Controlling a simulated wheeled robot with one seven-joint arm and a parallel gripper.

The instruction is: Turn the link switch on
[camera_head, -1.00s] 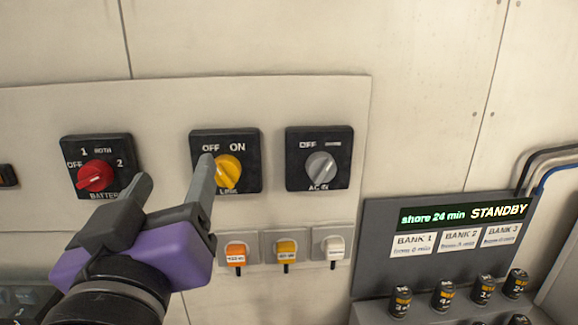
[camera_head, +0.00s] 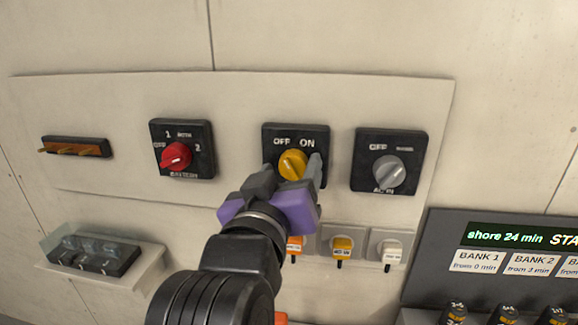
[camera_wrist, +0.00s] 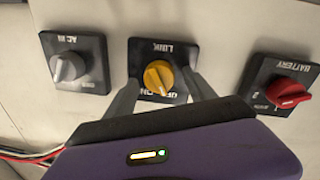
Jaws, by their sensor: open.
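The link switch (camera_head: 293,164) is a yellow knob on a black square plate marked OFF and ON, in the middle of the wall panel. The knob also shows in the wrist view (camera_wrist: 159,77), upside down there. My gripper (camera_head: 292,172) is open in front of it, with one finger on each side of the yellow knob. In the wrist view my gripper (camera_wrist: 165,95) has its fingers apart around the knob. I cannot tell whether they touch it. The lower part of the plate is hidden by my gripper in the head view.
The red battery switch (camera_head: 176,156) is to the left and the grey AC IN switch (camera_head: 388,170) to the right. Below are small plugs, including a yellow one (camera_head: 342,246) and a white one (camera_head: 391,250). A display console (camera_head: 480,215) reading "shore 24 min" is at lower right.

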